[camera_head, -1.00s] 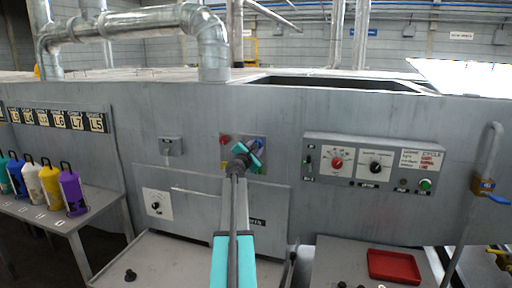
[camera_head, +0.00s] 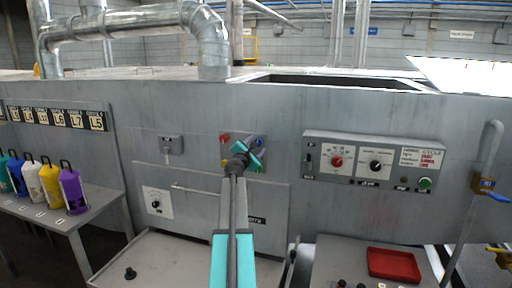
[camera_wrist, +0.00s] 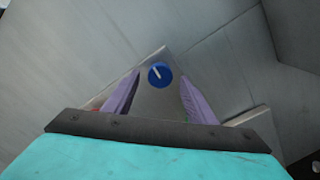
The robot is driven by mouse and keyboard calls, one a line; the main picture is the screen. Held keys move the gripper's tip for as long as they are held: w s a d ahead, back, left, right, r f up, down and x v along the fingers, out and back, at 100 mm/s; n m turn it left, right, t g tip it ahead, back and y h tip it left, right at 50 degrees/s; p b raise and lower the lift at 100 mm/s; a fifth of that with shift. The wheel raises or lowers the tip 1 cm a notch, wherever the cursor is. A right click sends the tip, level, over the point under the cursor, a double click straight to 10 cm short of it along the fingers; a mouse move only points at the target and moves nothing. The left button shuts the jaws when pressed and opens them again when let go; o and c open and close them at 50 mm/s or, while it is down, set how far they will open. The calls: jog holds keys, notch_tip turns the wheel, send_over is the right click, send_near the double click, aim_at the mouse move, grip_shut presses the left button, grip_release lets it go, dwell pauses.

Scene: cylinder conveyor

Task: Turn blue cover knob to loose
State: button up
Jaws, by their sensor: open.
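The blue cover knob (camera_wrist: 159,74) is round with a white pointer line and sits on a small grey plate in the wrist view. In the head view the blue knob (camera_head: 261,141) shows at the plate's upper right, close to my gripper (camera_head: 249,155). In the wrist view my gripper (camera_wrist: 159,95) is open, with its two purple fingers on either side of the knob and apart from it. The plate (camera_head: 224,163) also carries a red knob (camera_head: 224,139) and a yellow one (camera_head: 224,163). My gripper hides part of the plate.
A control panel (camera_head: 330,174) with dials and a green button is right of the plate. A grey box (camera_head: 171,144) is to its left. Colored containers (camera_head: 73,190) stand on a side table at left. A red tray (camera_head: 393,264) lies at lower right.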

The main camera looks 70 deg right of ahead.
jog(key=a+b, duration=0.3)
jog(key=a, duration=0.9)
jog(key=shift+s+a, duration=0.35)
jog(key=shift+s, duration=0.05)
dwell(0.3)
